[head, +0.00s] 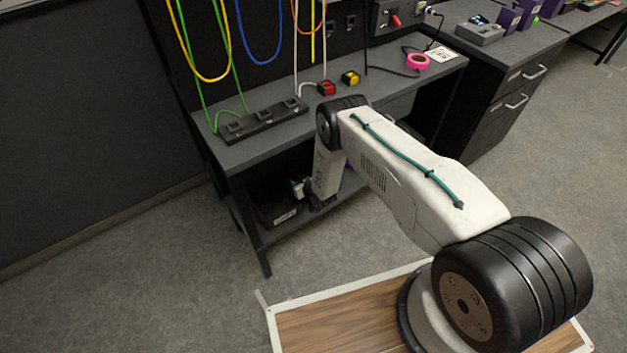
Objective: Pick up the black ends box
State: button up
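A black box (277,210) with a small white label on its front sits on the lower shelf of the grey workbench, in deep shade. It looks like the black ends box, though its outline is hard to make out against the dark shelf. My gripper (304,192) is at the end of my arm, which reaches down in front of the bench to the shelf. It is at the right side of the box in the picture. Its fingers are small and dark, so I cannot tell whether they touch the box or are open.
The bench top (285,128) overhangs the shelf. On it are a black socket strip (262,122), a red button box (326,88), a yellow one (350,78) and a pink tape roll (417,62). Coloured cables hang behind. The floor at left is clear.

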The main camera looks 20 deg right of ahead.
grip_shut()
